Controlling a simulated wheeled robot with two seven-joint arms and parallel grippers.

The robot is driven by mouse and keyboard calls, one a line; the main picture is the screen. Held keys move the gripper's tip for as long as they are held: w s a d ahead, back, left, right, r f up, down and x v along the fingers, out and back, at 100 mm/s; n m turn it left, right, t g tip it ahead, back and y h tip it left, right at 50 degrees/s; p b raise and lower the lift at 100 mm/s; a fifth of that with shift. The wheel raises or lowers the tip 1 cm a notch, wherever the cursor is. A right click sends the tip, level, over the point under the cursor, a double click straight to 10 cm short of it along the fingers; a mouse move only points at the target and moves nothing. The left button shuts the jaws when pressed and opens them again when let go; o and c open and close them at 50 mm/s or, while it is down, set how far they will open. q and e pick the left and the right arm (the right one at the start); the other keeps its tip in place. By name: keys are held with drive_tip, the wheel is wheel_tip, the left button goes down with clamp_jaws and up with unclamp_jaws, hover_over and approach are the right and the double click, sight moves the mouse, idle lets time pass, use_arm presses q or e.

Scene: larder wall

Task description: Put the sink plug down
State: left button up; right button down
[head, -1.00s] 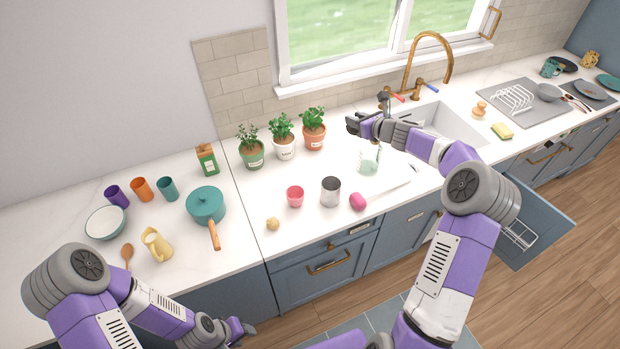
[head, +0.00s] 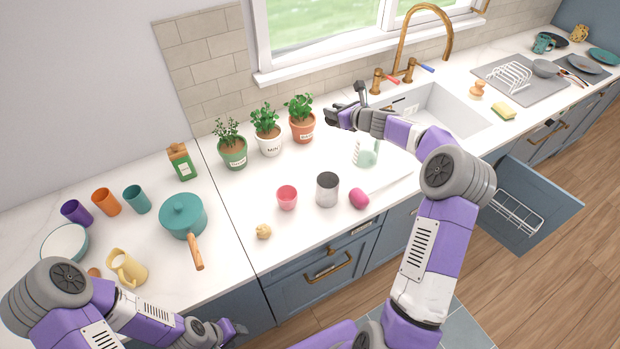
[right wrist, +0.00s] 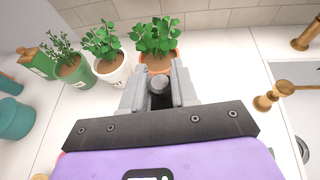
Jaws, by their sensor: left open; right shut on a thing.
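The sink plug (right wrist: 158,84) looks like a small grey round piece between the fingers of my right gripper (right wrist: 158,92) in the right wrist view. My right gripper (head: 336,117) is shut on it and hangs above the worktop, between the terracotta herb pot and the sink (head: 456,112). In the head view I cannot make out the plug at the fingers. My left gripper (head: 236,331) is open and empty, low in front of the cabinets.
Herb pots (head: 268,142) stand close to the left of my right gripper. A glass jar (head: 367,153) is below my right forearm. A metal can (head: 327,188), a pink cup (head: 287,197) and a teal pan (head: 183,215) stand further left. Worktop (head: 320,155) is bare between pots and can.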

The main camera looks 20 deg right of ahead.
wheel_tip(320, 180, down, 12)
drive_tip(key=b, duration=0.4)
drive_tip(key=shift+f, duration=0.15)
drive_tip(key=shift+f+b, duration=1.05)
drive_tip(key=shift+f, duration=1.6)
drive_tip(key=shift+f, duration=0.1)
drive_tip(key=c, duration=0.9)
unclamp_jaws()
drive_tip(key=shift+o, duration=0.2)
